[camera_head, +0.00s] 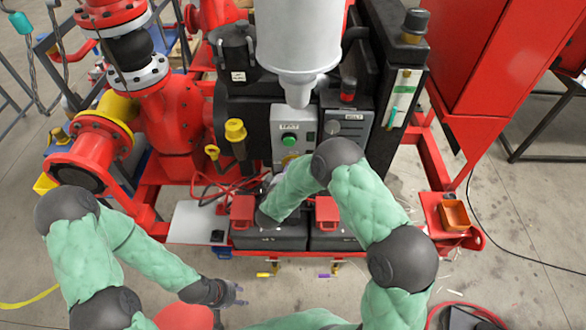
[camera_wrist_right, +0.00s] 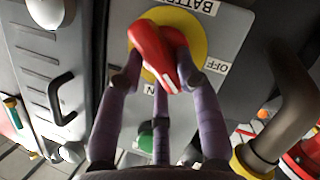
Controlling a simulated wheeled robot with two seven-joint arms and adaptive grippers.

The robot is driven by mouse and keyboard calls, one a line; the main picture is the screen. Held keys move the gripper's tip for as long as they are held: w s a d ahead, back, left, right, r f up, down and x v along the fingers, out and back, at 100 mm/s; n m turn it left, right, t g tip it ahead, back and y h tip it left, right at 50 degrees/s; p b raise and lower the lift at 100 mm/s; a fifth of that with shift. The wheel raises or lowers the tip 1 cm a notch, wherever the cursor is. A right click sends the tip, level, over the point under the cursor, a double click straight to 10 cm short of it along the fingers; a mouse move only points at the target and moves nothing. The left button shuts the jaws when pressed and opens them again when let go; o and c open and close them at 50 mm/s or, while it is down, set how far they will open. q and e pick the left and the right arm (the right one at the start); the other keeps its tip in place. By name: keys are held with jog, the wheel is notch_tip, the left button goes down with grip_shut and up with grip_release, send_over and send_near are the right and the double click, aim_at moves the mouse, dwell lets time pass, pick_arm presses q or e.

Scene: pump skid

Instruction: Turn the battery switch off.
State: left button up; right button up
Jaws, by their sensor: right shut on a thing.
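The battery switch is a red handle (camera_wrist_right: 152,48) on a yellow disc (camera_wrist_right: 197,38), seen close in the right wrist view. The disc is on a grey plate (camera_wrist_right: 232,42) with upside-down BATTERY lettering and an OFF label (camera_wrist_right: 217,67); an ON label, partly covered, sits below the disc. The handle slants, its white-marked end at the lower right, between the two labels. My right gripper (camera_wrist_right: 160,82) is shut on the handle, fingers on both sides. My left gripper (camera_head: 238,293) looks open and empty, low in front of the skid.
A green button (camera_head: 289,140) is on the grey control box just above my right forearm. Black battery boxes (camera_head: 268,239) with red caps sit below. An orange bin (camera_head: 454,215) stands at the right. The floor on the right is mostly clear, with a black cable.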

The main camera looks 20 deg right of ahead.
jog(key=n, duration=0.1)
jog(key=f+n+h, duration=0.1)
jog(key=n, duration=0.1)
jog(key=shift+s+a+f+n+h, duration=0.2)
jog(key=shift+s+f+n+h, duration=0.1)
jog(key=shift+f+n, duration=0.1)
grip_shut()
jog(key=shift+w+n+t+h+b, duration=0.1)
jog(key=shift+n+t+h+b, duration=0.55)
jog(key=shift+n, duration=1.25)
jog(key=shift+h, duration=0.25)
jog(key=o, duration=1.1)
grip_release()
jog(key=shift+r, duration=0.1)
jog(key=shift+w+d+r, duration=0.1)
jog(key=shift+a, duration=0.2)
